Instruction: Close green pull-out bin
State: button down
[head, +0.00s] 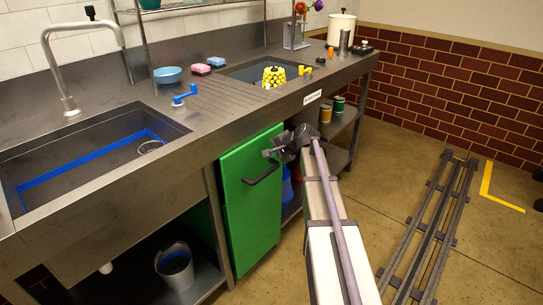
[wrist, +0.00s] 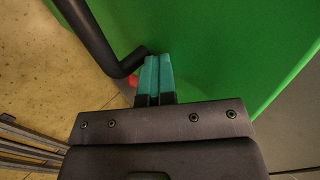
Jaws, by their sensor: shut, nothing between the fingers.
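The green pull-out bin (head: 245,215) has a flat green front under the steel counter, with a dark bar handle (head: 263,173) near its top. How far the bin stands out is hard to tell. My gripper (head: 267,153) is at the upper right part of the green front, close to the handle. In the wrist view, the teal fingertips (wrist: 153,75) are together with nothing between them. They point at the green front (wrist: 230,45), beside the lower end of the handle (wrist: 93,35). Whether they touch it is unclear.
A grey bucket (head: 175,265) stands on the lower shelf left of the bin. Shelves with cans (head: 325,113) are to the right, and a blue bottle (head: 287,185) is behind my arm. Dark floor rails (head: 430,230) run at the right. Floor before the bin is clear.

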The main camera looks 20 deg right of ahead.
jog(key=shift+w+r, duration=0.1)
jog(key=shift+w, duration=0.2)
jog(key=s, duration=0.2)
jog(key=s+d, duration=0.1)
jog(key=s, duration=0.1)
jog(key=shift+s+d, duration=0.1)
jog(key=shift+d, duration=0.1)
jog(key=p+v, duration=0.7)
jog(key=v, duration=0.2)
jog(key=s+a+f+n+g, duration=0.2)
jog(key=s+a+n+g, duration=0.15)
jog(key=s, duration=0.35)
jog(key=s+a+f+n+g+h, duration=0.1)
jog(key=s+a+n+g+h, duration=0.2)
jog(key=s+a, duration=0.45)
jog(key=s+a+f+n+g+h, duration=0.15)
jog(key=s+a+n, duration=0.35)
jog(key=a, duration=0.6)
notch_tip(320, 180, up, 21)
jog(key=w+a+n+p, duration=0.1)
jog(key=a+p, duration=0.1)
jog(key=p, duration=1.9)
jog(key=shift+f+g, duration=0.25)
jog(key=shift+g, duration=0.05)
